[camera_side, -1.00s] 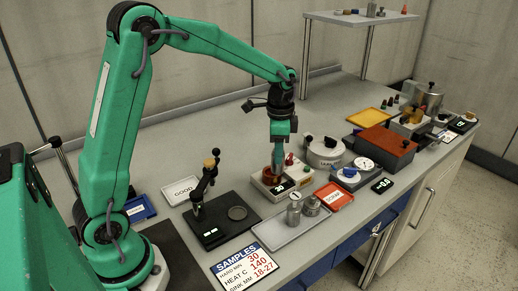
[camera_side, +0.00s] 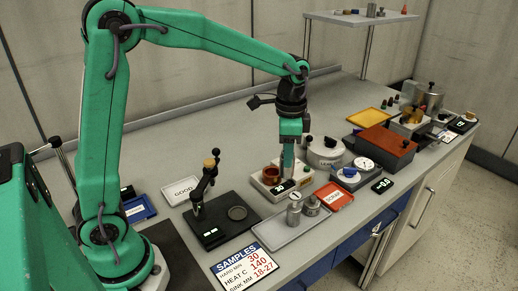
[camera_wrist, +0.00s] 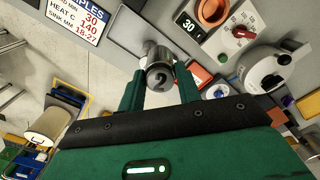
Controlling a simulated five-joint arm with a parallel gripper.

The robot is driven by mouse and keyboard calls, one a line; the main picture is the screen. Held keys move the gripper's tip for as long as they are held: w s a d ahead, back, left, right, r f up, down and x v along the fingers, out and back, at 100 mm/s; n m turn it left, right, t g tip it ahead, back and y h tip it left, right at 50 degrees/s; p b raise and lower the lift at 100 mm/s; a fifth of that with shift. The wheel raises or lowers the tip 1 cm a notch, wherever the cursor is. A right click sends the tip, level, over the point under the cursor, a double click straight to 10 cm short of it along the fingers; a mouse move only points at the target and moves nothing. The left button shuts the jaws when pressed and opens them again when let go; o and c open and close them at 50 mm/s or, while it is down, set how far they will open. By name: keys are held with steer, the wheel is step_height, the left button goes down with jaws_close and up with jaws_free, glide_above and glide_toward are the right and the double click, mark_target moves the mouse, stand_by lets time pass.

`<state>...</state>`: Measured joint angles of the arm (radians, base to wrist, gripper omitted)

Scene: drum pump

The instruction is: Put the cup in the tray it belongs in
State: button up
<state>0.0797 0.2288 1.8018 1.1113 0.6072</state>
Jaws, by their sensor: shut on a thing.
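My gripper (camera_side: 288,170) hangs over the right side of the grey heater unit (camera_side: 262,190). In the wrist view, the gripper (camera_wrist: 160,88) has its green fingers on either side of a metal cup (camera_wrist: 161,77) marked "2", and is shut on it. In the side view this cup is hard to make out between the fingers. The white tray labelled GOOD (camera_side: 181,191) lies at the left. The red tray labelled SCRAP (camera_side: 334,196) lies to the right of the heater. A grey tray (camera_side: 270,237) in front holds two metal pieces (camera_side: 294,211).
A copper-coloured ring (camera_side: 271,174) sits on the heater. A black tester stand (camera_side: 215,225) is left of it. A sign (camera_side: 246,261) gives sample limits. The table behind is mostly clear.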

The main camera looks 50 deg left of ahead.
steer(key=shift+r, duration=0.1)
steer(key=shift+r, duration=1.4)
steer(key=shift+w+d+f, duration=0.15)
steer(key=shift+w+f, duration=0.15)
steer(key=shift+w, duration=0.5)
steer(key=w+d+f, duration=0.4)
steer(key=w+f, duration=0.6)
steer(key=w, duration=0.4)
steer(key=shift+w+f, duration=0.2)
steer(key=shift+w, duration=0.2)
steer(key=shift+a+f, duration=0.1)
steer(key=shift+f, duration=0.05)
steer(key=shift+f, duration=1.05)
